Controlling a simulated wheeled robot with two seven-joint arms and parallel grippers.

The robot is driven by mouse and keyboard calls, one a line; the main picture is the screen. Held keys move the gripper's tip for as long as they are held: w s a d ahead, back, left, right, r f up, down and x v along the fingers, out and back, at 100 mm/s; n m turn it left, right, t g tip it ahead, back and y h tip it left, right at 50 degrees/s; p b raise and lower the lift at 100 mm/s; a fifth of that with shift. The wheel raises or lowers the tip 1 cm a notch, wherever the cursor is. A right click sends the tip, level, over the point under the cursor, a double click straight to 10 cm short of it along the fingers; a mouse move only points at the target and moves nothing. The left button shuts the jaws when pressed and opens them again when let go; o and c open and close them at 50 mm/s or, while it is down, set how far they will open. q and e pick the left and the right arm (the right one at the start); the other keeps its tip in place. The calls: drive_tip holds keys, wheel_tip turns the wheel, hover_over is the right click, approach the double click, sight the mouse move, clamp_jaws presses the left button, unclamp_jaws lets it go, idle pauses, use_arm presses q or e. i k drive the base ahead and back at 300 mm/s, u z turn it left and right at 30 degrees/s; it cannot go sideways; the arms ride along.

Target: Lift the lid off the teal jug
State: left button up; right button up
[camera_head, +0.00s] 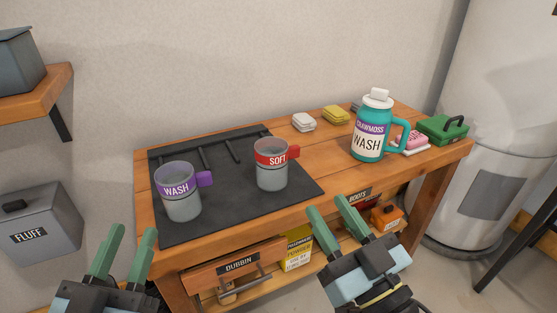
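The teal jug (371,139) stands upright at the right part of the wooden table, with a "WASH" label and a teal handle on its right. Its white lid (378,98) with a block-shaped knob sits on top. My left gripper (128,240) is open and empty at the lower left, in front of the table. My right gripper (332,212) is open and empty, in front of the table's front edge, below and left of the jug. Neither gripper touches the jug or lid.
On a dark mat (235,208) stand a "WASH" cup (181,204) and a "SOFT" cup (271,177). A green box (441,130), pink item (412,141), yellow sponge (335,115) and white stack (303,122) lie near the jug. A wall shelf (40,92) is at left.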

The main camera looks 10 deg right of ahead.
sight(378, 99)
drive_tip(key=k, duration=0.5)
drive_tip(key=z, duration=2)
drive_tip(key=i, duration=1.45)
drive_tip(key=u, duration=1.8)
